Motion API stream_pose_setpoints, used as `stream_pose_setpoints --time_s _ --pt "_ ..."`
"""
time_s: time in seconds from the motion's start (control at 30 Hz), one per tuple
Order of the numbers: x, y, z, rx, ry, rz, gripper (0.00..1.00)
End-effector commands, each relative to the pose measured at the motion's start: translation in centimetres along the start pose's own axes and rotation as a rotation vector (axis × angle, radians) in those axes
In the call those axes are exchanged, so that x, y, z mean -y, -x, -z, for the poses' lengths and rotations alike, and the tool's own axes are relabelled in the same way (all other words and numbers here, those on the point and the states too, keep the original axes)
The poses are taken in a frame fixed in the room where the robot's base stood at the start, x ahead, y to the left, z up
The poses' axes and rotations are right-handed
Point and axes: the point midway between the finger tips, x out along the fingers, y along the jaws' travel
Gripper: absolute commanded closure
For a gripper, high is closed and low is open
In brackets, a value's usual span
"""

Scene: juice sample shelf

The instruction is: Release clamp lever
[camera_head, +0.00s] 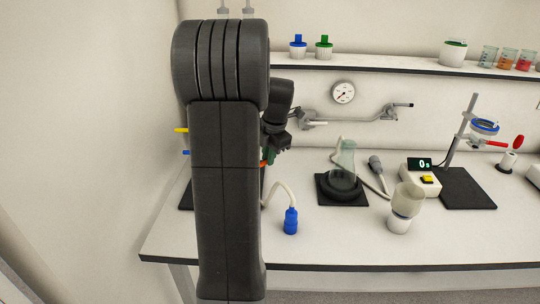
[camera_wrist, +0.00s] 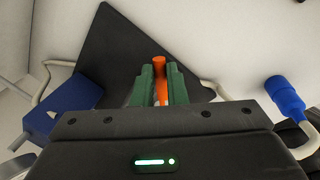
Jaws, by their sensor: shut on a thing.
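An orange lever (camera_wrist: 159,68) stands between the green fingers of my gripper (camera_wrist: 160,72) in the wrist view. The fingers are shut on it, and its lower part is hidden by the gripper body. In the head view my gripper (camera_head: 270,157) is just right of my arm's dark column, with a small bit of the orange lever (camera_head: 263,164) beside it. My arm hides most of the clamp and its stand in the head view. A dark base plate (camera_wrist: 115,50) lies below the fingers in the wrist view.
A blue block (camera_wrist: 66,106) lies left of the gripper in the wrist view. A blue-ended hose (camera_head: 291,222) stands to the right.

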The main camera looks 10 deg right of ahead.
Motion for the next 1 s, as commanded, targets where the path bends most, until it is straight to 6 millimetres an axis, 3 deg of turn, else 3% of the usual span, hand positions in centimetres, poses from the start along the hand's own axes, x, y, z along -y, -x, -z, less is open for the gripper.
stream_pose_setpoints --time_s 0.67,0.7,0.77,1.0 --pt "-0.30 -0.05 0.04 -0.012 0.055 0.000 1.00" --pt "-0.30 -0.05 0.04 -0.012 0.055 0.000 0.80" --pt "-0.30 -0.05 0.03 -0.011 0.055 0.000 0.68" --pt "-0.28 -0.04 0.01 -0.011 0.054 0.000 0.66"
